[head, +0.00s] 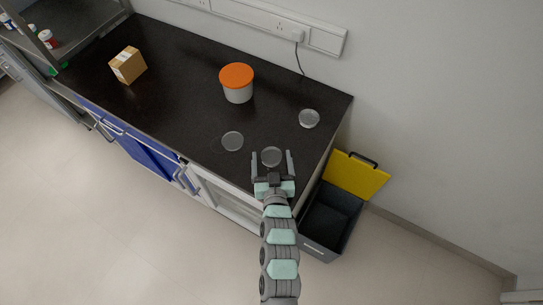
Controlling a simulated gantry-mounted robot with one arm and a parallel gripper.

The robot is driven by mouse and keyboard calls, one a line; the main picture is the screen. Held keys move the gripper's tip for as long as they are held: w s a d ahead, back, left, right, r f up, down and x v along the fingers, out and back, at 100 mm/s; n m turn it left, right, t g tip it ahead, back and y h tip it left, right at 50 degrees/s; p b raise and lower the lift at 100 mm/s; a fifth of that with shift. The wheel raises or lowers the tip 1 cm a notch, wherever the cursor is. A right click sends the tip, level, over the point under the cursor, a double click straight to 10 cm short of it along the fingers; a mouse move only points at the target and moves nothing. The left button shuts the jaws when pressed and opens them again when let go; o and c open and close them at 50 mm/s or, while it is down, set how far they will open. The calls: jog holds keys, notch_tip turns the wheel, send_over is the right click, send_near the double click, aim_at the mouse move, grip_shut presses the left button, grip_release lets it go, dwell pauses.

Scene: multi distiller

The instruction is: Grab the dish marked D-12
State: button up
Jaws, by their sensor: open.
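Three clear round dishes lie on the dark bench. One dish (271,156) shows between the two fingers of my gripper (272,160). My gripper is open, and no contact with that dish can be made out. A second dish (232,141) lies to the left of my gripper. A third dish (309,118) lies farther back to the right, near the bench's right end. No marking is readable on any dish, so I cannot tell which one is D-12.
The dark bench (176,95) also holds a white tub with an orange lid (237,82) and a cardboard box (128,65). A wall socket strip (265,20) runs behind. A dark bin (331,218) with a yellow lid (357,175) stands beside the bench's right end.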

jog(key=c, duration=1.4)
jog(key=shift+o, duration=0.2)
